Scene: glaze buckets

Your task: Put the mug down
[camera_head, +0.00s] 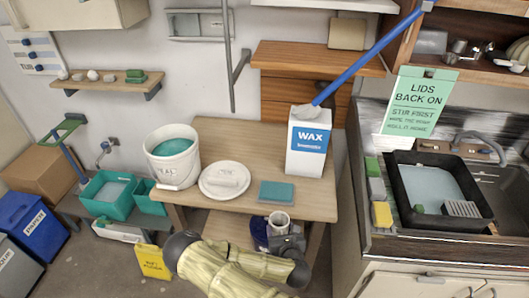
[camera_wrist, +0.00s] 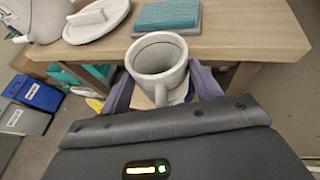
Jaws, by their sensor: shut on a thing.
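The mug (camera_wrist: 158,62) is off-white and held upright between the purple fingers of my gripper (camera_wrist: 163,92), its handle toward the wrist camera. My gripper is shut on the mug. In the head view the mug (camera_head: 279,220) shows in my gripper (camera_head: 275,232) at the front edge of the wooden table (camera_head: 235,140). In the wrist view the mug's rim overlaps the table's front edge. I cannot tell whether its base touches anything.
On the table stand a white bucket of teal glaze (camera_head: 172,158), its white lid (camera_head: 224,180), a teal sponge block (camera_head: 276,192) and a wax box (camera_head: 309,143). A blue-handled pole (camera_head: 370,53) rises from the box. Bare wood lies right of the block.

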